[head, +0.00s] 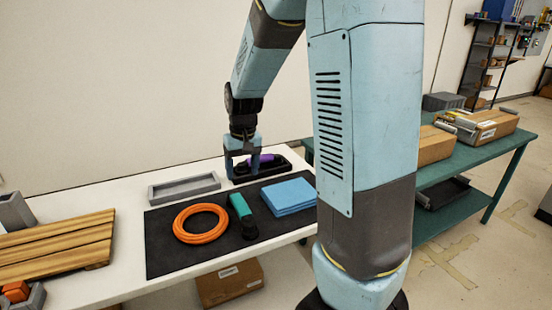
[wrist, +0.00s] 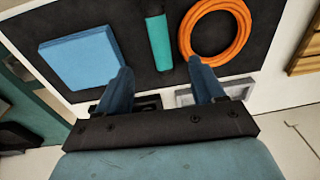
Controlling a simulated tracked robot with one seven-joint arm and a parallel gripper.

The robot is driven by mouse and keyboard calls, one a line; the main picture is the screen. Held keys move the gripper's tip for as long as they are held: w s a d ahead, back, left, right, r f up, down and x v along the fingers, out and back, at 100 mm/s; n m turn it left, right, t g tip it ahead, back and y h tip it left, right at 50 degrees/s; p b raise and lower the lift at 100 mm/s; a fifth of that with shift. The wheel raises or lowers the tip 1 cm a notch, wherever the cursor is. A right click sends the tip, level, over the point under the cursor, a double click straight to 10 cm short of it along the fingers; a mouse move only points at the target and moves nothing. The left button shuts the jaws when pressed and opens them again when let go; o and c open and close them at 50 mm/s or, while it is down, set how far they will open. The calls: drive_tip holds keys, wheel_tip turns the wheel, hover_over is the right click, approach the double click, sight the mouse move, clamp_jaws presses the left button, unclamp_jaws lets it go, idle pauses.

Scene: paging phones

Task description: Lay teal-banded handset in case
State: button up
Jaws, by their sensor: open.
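The teal-banded handset (head: 240,207) lies on the black mat, its dark end toward the near edge. It also shows in the wrist view (wrist: 160,42), beyond my fingertips. A black open case (head: 284,164) stands behind the mat, with a purple-banded thing (head: 267,158) in or over it; I cannot tell which. My gripper (head: 243,172) points down at the case's left part, away from the teal handset. In the wrist view my gripper (wrist: 160,75) has its fingers spread and nothing between the tips. My gripper partly hides the case.
An orange cable coil (head: 201,223) lies left of the handset and a blue folded stack (head: 290,196) right of it, both on the mat (head: 165,250). A grey tray (head: 184,188) stands left of the case. A wooden slatted board (head: 55,245) lies at far left.

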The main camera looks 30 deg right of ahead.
drive_tip(key=s+d+r+t, duration=0.1)
drive_tip(key=s+r+t, duration=0.1)
drive_tip(key=s+r, duration=0.75)
drive_tip(key=s+d+r+t, duration=0.1)
drive_tip(key=s+r+t, duration=0.35)
drive_tip(key=s, duration=0.85)
drive_tip(key=g, duration=0.7)
hover_over(239, 204)
wheel_tip(239, 204, down, 18)
drive_tip(key=shift+w+f+h, duration=0.1)
drive_tip(key=shift+f+h, duration=0.2)
drive_tip(key=shift+f, duration=0.35)
wheel_tip(239, 204, down, 8)
drive_tip(key=shift+f, duration=0.15)
drive_tip(key=shift+d+f, duration=0.15)
drive_tip(key=shift+f, duration=1.15)
drive_tip(key=shift+d+f, duration=0.1)
drive_tip(key=shift+f, duration=1.2)
drive_tip(key=shift+c, duration=0.5)
clamp_jaws()
